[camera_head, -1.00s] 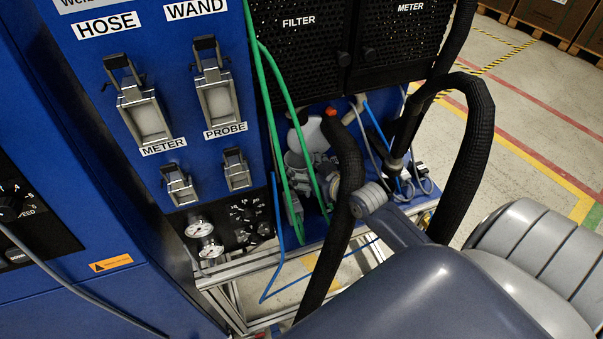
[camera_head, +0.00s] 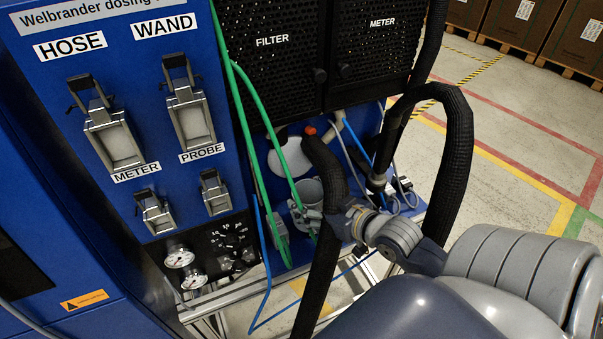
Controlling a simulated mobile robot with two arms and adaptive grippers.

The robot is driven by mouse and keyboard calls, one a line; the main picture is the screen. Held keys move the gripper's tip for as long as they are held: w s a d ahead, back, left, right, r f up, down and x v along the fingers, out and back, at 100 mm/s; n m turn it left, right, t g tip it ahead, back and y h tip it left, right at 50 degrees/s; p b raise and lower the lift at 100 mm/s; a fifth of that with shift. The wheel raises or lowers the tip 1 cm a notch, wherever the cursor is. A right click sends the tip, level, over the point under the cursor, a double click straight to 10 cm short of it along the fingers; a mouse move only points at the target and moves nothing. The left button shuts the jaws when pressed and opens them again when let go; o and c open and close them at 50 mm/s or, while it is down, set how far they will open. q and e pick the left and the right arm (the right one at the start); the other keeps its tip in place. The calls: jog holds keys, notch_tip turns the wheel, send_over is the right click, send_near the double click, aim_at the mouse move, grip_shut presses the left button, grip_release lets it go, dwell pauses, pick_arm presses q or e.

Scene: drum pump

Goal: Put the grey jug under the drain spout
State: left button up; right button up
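A grey, round, open-topped vessel (camera_head: 308,190), which looks like the grey jug, is low in the recess below the filter panel. Its lower part is hidden. My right arm comes in from the lower right, with its wrist just right of a thick black hose. Grey parts that look like my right gripper (camera_head: 306,217) show left of this hose, close against the vessel. The hose hides the rest, so I cannot tell whether the fingers are closed on it. I cannot make out the drain spout clearly. My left gripper is not in view.
Thick black hoses (camera_head: 325,245) hang across the recess and beside my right arm. Green hoses (camera_head: 243,130) and a blue tube (camera_head: 266,255) hang to the left. A pale disc (camera_head: 291,157) and a red cap (camera_head: 310,130) are behind. Open floor lies right.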

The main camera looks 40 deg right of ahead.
jog(key=s+b, duration=0.1)
jog(key=s, duration=0.7)
jog(key=shift+d, duration=0.35)
